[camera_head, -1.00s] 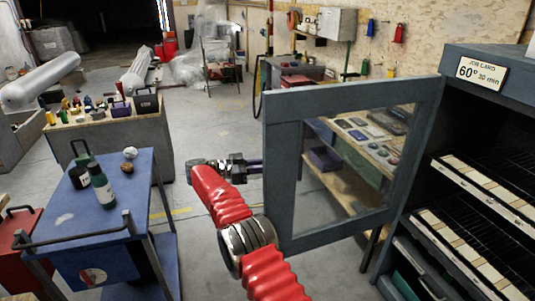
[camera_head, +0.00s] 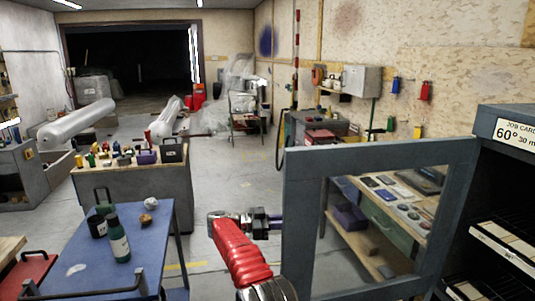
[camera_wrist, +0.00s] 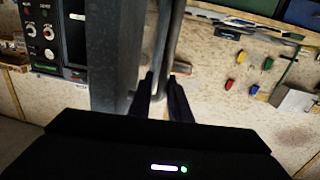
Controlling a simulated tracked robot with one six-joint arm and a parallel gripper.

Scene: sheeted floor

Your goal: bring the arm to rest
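My gripper (camera_head: 276,222) is at the left edge of the open, grey-framed glass door (camera_head: 303,225) in the head view. In the wrist view its two dark fingers (camera_wrist: 161,88) lie on either side of a grey bar handle (camera_wrist: 173,28), next to the grey door frame (camera_wrist: 108,50). The fingers are apart, but I cannot tell whether they press on the handle. My red arm reaches up from the bottom of the head view.
A dark rack cabinet (camera_head: 508,185) with a job card stands at the right. A blue cart (camera_head: 150,248) with a green bottle (camera_head: 119,240) is at the left. A bench of coloured items (camera_head: 150,185) stands behind it. Floor between is clear.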

